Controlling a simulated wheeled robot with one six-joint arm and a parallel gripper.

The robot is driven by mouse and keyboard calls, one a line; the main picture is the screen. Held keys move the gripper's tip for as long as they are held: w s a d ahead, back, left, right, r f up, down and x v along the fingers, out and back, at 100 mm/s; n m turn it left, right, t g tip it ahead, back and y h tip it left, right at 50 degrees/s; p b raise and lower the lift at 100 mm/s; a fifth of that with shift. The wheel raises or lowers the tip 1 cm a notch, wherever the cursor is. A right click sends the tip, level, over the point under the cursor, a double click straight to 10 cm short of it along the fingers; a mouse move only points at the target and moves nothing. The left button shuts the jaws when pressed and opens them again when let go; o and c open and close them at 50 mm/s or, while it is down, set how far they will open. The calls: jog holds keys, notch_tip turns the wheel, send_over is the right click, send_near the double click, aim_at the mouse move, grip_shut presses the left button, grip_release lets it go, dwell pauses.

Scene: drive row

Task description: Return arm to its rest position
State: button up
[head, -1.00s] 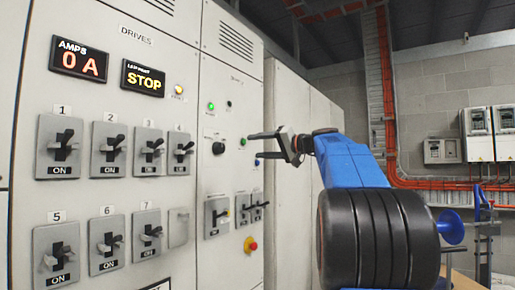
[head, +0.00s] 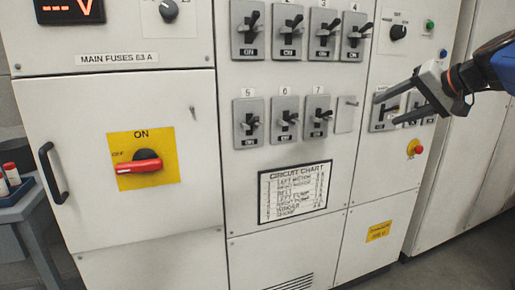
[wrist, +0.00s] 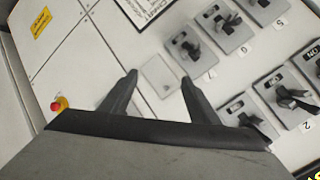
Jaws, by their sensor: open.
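My gripper (head: 398,101) is at the right of the head view, in front of the cabinet's right section. Its two dark fingers are spread apart and point left, with nothing between them. My blue arm comes in from the right edge. In the wrist view my gripper (wrist: 158,84) is also open and empty, facing the cabinet at a tilt. A blank grey plate (wrist: 158,76) shows between the fingertips there. Whether the fingers touch the panel cannot be told, but no switch is between them.
The cabinet carries several black toggle switches, a red main handle (head: 139,166) on a yellow plate, a black door handle (head: 53,172) and a red emergency button (head: 414,148). A circuit chart (head: 295,191) is below the switches. A small grey table (head: 22,208) stands at left.

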jog(key=s+a+f+n+g+h, duration=0.15)
jog(key=s+a+f, duration=0.25)
jog(key=s+f, duration=0.5)
jog(key=s+a+f+n+g+h, duration=0.1)
jog(key=s+a+f+g, duration=0.2)
jog(key=s+a+f, duration=0.55)
jog(key=s+d+f+n+h, duration=0.1)
jog(key=s+d+f, duration=0.1)
jog(key=s+f, duration=0.3)
jog(key=s+d+f+n+g+h, duration=0.1)
jog(key=s+d+f, duration=0.2)
jog(key=f, duration=0.9)
jog(key=s, duration=0.3)
jog(key=shift+f+h, duration=0.15)
jog(key=shift+h, duration=0.2)
jog(key=shift+n, duration=0.25)
jog(key=shift+c, duration=0.7)
